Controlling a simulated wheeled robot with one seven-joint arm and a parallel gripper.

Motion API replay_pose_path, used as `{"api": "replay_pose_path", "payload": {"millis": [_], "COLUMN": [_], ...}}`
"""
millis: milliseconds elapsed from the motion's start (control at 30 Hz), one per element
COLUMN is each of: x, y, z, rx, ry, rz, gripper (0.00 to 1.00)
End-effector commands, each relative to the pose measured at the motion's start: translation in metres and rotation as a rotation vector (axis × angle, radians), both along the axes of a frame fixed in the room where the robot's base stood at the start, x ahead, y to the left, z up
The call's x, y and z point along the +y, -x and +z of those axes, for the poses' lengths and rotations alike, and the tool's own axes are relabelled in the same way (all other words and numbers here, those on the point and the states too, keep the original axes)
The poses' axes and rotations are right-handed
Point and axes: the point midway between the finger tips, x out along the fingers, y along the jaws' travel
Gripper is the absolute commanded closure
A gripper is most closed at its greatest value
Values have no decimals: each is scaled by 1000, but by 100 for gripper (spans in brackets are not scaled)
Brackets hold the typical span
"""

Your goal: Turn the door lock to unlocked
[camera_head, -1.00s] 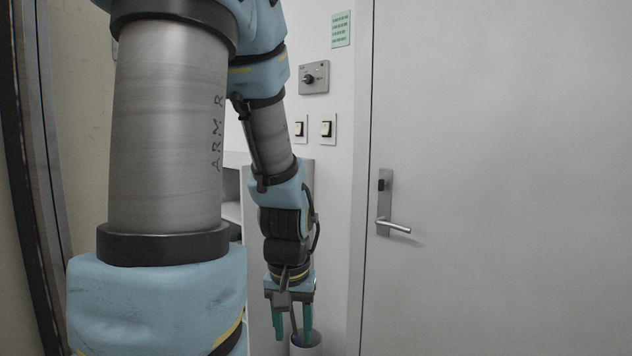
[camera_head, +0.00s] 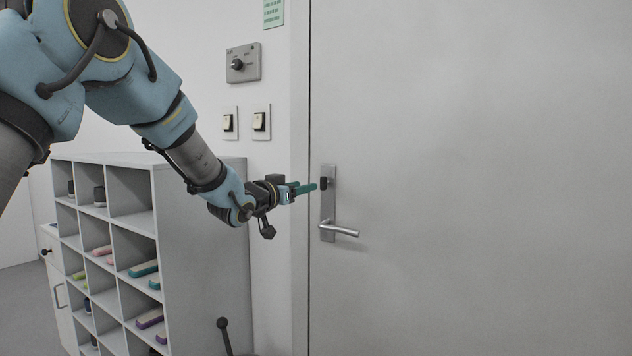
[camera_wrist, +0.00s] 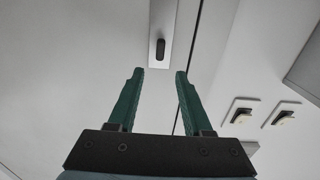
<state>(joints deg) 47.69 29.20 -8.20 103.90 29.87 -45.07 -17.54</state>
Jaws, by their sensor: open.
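The door lock is a small dark thumb-turn (camera_head: 324,183) on the upper part of a metal plate (camera_head: 327,218) on the grey door. A lever handle (camera_head: 341,231) sits lower on the same plate. My gripper (camera_head: 314,188) points at the lock from the left, with its green fingertips close to it. In the wrist view the thumb-turn (camera_wrist: 160,49) is just beyond and between the two open fingers (camera_wrist: 158,73), its long side running along the plate. The fingers are apart and hold nothing. I cannot tell whether they touch the plate.
A white shelf unit (camera_head: 160,185) with coloured items in its compartments stands left, below my arm. Two light switches (camera_head: 228,123) (camera_head: 261,121) and a knob panel (camera_head: 243,63) are on the wall left of the door. The door right of the handle is clear.

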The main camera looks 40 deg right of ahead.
Motion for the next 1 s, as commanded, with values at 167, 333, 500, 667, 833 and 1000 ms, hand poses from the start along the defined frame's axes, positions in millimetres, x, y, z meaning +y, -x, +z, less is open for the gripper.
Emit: {"api": "replay_pose_path", "payload": {"millis": [167,333,500,667,833,1000], "x": [-29,-59,-82,-92,-94,-94], "y": [-8,-16,-22,-26,-27,-26], "z": [2,2,2,1,0,0], "rx": [1,2,2,2,2,1], "ry": [-2,-3,-3,-4,-4,-4], "rz": [2,3,4,6,6,6], "gripper": [50,50,50,50,50,53]}}
